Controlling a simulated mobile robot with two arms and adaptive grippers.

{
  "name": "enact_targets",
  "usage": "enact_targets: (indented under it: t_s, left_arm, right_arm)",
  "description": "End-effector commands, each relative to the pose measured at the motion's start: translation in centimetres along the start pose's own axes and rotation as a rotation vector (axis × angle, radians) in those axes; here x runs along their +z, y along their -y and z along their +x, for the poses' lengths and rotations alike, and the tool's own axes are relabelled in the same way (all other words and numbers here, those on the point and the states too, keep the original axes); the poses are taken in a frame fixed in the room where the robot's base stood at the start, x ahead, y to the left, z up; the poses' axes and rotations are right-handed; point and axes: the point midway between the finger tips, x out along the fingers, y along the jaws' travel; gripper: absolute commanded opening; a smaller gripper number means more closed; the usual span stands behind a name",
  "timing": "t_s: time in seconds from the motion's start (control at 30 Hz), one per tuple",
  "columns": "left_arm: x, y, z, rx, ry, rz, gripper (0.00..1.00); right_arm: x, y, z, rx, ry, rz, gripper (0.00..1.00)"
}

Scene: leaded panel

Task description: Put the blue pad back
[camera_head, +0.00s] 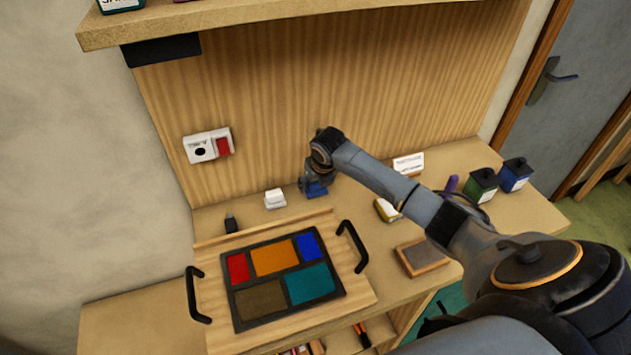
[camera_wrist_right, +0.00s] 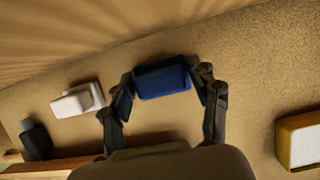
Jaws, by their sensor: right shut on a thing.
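The blue pad (camera_head: 316,190) is a small dark blue block at the back of the bench, near the wooden back wall. My right gripper (camera_head: 314,178) is shut on it, with a finger on each side. In the right wrist view the blue pad (camera_wrist_right: 162,78) sits between the fingertips, close above or on the bench; I cannot tell whether it touches. A white pad (camera_head: 274,199) stands just to its left and also shows in the wrist view (camera_wrist_right: 78,100). My left gripper is not in view.
A handled wooden board (camera_head: 358,291) with the coloured leaded panel (camera_head: 287,277) lies in front. A small dark object (camera_head: 231,223) is at left. A yellow-and-white block (camera_head: 387,209), a framed slab (camera_head: 423,257), a green jar (camera_head: 482,186) and a blue jar (camera_head: 515,175) stand right.

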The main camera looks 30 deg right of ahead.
Motion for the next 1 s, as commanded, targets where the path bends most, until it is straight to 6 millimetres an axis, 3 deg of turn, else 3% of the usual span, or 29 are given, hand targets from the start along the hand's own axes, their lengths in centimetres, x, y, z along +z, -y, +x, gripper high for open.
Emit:
enact_targets:
  t_s: [0.27,0.3,0.4,0.77,1.0]
  left_arm:
    - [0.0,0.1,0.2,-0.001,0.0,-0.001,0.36]
    - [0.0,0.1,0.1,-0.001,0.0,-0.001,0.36]
    - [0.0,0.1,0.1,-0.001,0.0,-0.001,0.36]
    - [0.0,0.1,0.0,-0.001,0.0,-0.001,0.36]
    - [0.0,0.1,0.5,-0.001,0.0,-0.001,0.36]
  right_arm:
    - [-0.1,0.0,0.2,0.0,0.001,0.0,0.31]
    - [-0.1,0.0,0.2,0.0,0.001,0.0,0.65]
    - [-0.1,0.0,0.2,0.0,0.001,0.0,0.83]
    - [0.0,0.0,0.0,0.0,0.001,0.0,0.83]
    - [0.1,0.0,-2.7,0.0,0.005,-0.003,0.83]
